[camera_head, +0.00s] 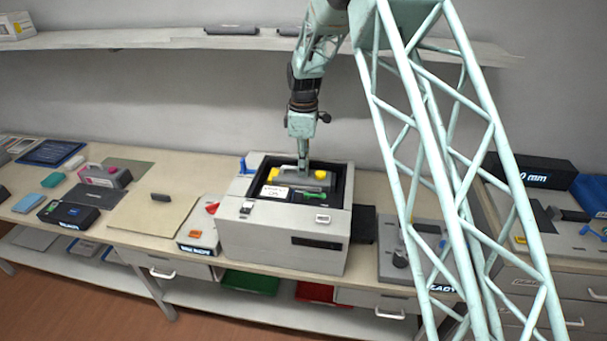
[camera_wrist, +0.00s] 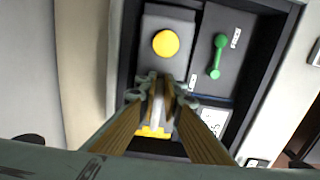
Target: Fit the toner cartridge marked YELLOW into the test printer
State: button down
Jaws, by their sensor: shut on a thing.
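The test printer (camera_head: 283,237) is a grey box on the bench with its dark top bay open. A grey cartridge (camera_head: 303,182) with yellow marks lies in the bay, below the rim at least in part. In the wrist view the cartridge (camera_wrist: 176,18) shows a yellow disc (camera_wrist: 165,43) and a yellow patch (camera_wrist: 153,131). My gripper (camera_head: 303,166) comes straight down from above and is shut on the cartridge's handle; its fingers (camera_wrist: 160,92) hide the handle in the wrist view. I cannot tell whether the cartridge touches the bay floor. No word YELLOW is readable.
A green lever (camera_wrist: 217,57) and a white label (camera_wrist: 213,119) are beside the cartridge inside the printer. A red-handled device (camera_head: 200,228) stands left of the printer, beside a flat beige board (camera_head: 150,222). Another grey cartridge (camera_head: 104,175) lies farther left. A wall shelf (camera_head: 150,38) runs behind.

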jog(key=shift+f, duration=1)
jog(key=shift+f, duration=0.15)
jog(key=c, duration=2.8)
grip_release()
notch_tip(320, 180, up, 11)
jog(key=shift+w+r, duration=0.1)
jog(key=shift+r, duration=0.5)
jog(key=shift+r, duration=0.1)
